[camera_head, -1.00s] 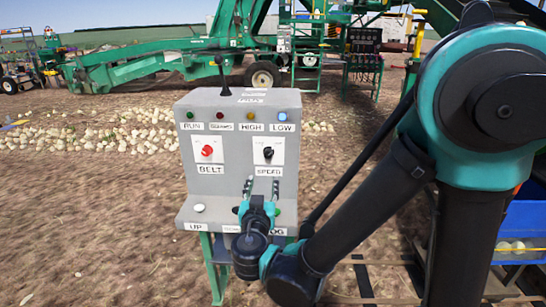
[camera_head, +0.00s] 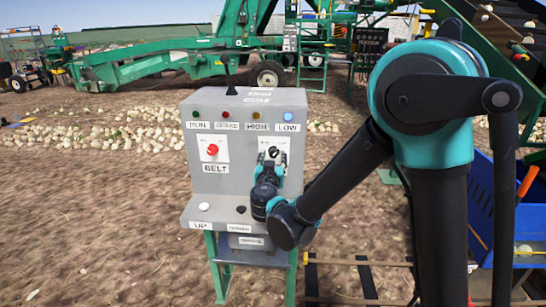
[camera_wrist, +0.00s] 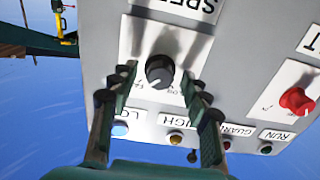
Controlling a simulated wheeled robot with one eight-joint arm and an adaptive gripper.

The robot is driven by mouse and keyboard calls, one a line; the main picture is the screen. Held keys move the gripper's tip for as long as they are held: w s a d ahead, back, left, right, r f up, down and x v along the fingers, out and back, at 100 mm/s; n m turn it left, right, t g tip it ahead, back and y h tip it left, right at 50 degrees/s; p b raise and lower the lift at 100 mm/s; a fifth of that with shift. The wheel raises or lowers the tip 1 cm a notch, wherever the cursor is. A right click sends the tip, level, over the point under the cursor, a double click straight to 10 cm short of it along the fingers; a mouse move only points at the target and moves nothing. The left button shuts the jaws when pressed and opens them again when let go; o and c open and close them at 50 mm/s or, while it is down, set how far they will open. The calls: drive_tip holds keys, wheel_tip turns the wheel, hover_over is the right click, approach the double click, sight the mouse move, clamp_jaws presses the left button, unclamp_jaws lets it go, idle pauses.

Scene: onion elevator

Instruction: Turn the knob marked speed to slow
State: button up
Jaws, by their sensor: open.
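The black speed knob (camera_head: 273,152) sits on a white plate on the right of the grey control box (camera_head: 206,185). In the wrist view the picture is upside down and the knob (camera_wrist: 160,70) shows a pale pointer line; its scale is partly hidden and too small to read. My gripper (camera_head: 272,162) is open in front of the knob. In the wrist view its fingertips (camera_wrist: 158,78) stand on either side of the knob, with no clear contact visible. In the head view my gripper covers the SPEED label.
A red belt knob (camera_head: 212,149) is left of the speed knob, with a row of lamps above; the blue LOW lamp (camera_head: 288,117) looks lit. A white button (camera_head: 204,206) and a dark button (camera_head: 241,209) are on the lower ledge. A black lever stands on top of the box.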

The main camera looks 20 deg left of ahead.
drive_tip(key=shift+w+a, duration=0.1)
drive_tip(key=shift+w, duration=0.3)
drive_tip(key=shift+c, duration=0.3)
clamp_jaws()
